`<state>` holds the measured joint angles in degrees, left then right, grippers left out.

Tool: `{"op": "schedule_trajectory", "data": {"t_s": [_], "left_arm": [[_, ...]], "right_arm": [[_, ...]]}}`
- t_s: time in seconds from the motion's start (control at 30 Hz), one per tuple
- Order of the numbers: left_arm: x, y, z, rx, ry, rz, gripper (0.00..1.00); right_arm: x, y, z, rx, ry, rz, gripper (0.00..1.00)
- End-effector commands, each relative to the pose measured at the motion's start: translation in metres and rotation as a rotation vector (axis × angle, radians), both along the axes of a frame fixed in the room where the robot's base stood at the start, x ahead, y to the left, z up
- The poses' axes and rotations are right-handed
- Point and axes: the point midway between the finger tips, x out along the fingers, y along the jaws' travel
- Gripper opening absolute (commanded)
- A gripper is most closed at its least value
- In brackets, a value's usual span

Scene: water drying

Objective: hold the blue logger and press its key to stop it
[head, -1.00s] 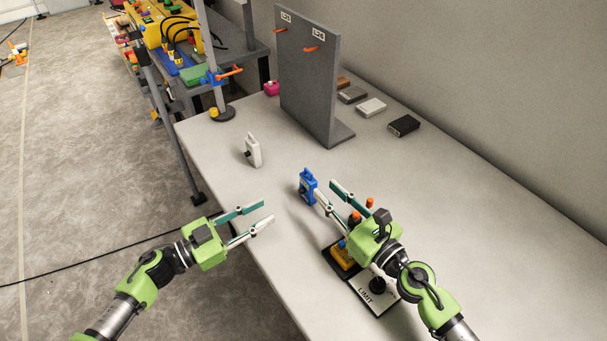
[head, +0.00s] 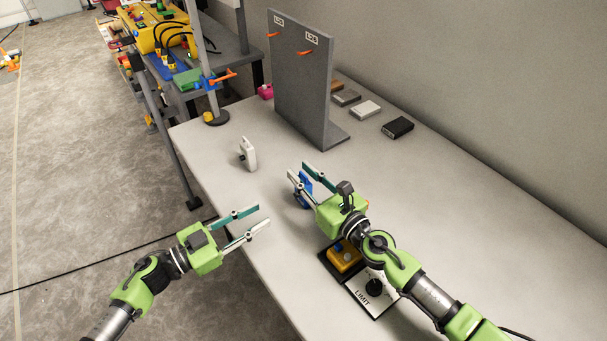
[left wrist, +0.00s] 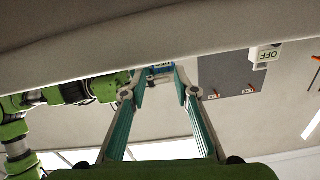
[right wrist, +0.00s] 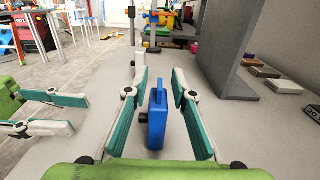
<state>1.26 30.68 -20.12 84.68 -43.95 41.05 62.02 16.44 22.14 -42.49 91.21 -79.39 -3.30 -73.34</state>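The blue logger (head: 306,199) stands upright on the table, mostly hidden by my right gripper in the head view. My right gripper (head: 299,171) is open around it. In the right wrist view the blue logger (right wrist: 157,125) stands between the two spread fingers, with gaps showing on both sides, and a dark round knob shows on its left side. My left gripper (head: 263,215) is open and empty over the table's left edge. In the left wrist view, which is upside down, part of the blue logger (left wrist: 160,70) shows beyond the open fingertips; its lettering is too small to read surely.
A white logger-like device (head: 248,155) stands farther back; its face reads OFF in the left wrist view (left wrist: 264,54). A grey upright panel (head: 302,85) with orange hooks stands behind. A yellow box (head: 343,257) and a LIMIT plate (head: 362,297) lie at the front. Small blocks line the wall.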

Motion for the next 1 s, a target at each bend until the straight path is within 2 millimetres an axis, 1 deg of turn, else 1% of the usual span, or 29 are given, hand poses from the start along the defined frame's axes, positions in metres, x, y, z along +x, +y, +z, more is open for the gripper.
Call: {"op": "schedule_trajectory", "data": {"t_s": [0.03,0.07,0.1,0.13,0.27,0.37,0.4,1.0], "left_arm": [[0.0000,0.0000,0.0000,0.000,0.000,0.000,0.28],[0.0000,0.0000,0.0000,0.000,0.000,0.000,0.28],[0.0000,0.0000,0.0000,0.000,0.000,0.000,0.28],[0.0000,0.0000,0.0000,0.000,0.000,0.000,0.28],[0.0000,0.0000,0.0000,0.000,0.000,0.000,0.28],[0.0000,0.0000,0.0000,0.000,0.000,0.000,0.04],[0.0000,0.0000,0.0000,0.000,0.000,0.000,0.00],[0.0001,0.0001,0.0001,0.000,0.000,0.000,0.00]], "right_arm": [[-0.0001,-0.0001,0.0000,0.000,0.000,0.000,0.21],[-0.0002,-0.0001,0.0000,0.000,0.000,0.000,0.13],[-0.0002,-0.0001,-0.0001,0.000,0.000,0.000,0.03],[-0.0002,-0.0001,-0.0001,0.000,0.000,0.000,0.00],[-0.0002,-0.0003,-0.0001,0.000,0.000,0.000,0.00],[-0.0002,-0.0004,-0.0001,0.000,0.000,0.000,0.00],[-0.0002,-0.0004,-0.0001,0.000,0.000,0.000,0.00],[-0.0003,-0.0005,-0.0002,0.000,0.000,0.000,0.00]]}}
